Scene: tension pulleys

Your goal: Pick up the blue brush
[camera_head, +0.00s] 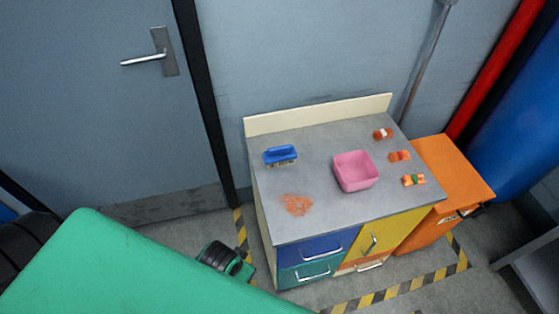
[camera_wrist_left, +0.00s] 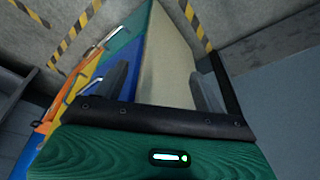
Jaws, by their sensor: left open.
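The blue brush (camera_head: 280,154) lies at the back left of the grey worktop (camera_head: 320,200) in the head view. Its blue handle is on top, with bristles below facing the worktop. My left gripper (camera_wrist_left: 160,88) is open and empty in the left wrist view, its two fingers apart. Beyond them is the pale side panel of the cabinet (camera_wrist_left: 165,55), with coloured drawers to the left. The brush does not show in the left wrist view, and the left gripper is well away from it. My right gripper is in neither view.
A pink bin (camera_head: 355,171) stands mid-worktop, with reddish crumbs (camera_head: 296,204) at the front left. Several small orange items (camera_head: 399,156) lie along the right. A raised back edge (camera_head: 318,114) runs behind the brush. An orange cabinet (camera_head: 453,180) stands at right.

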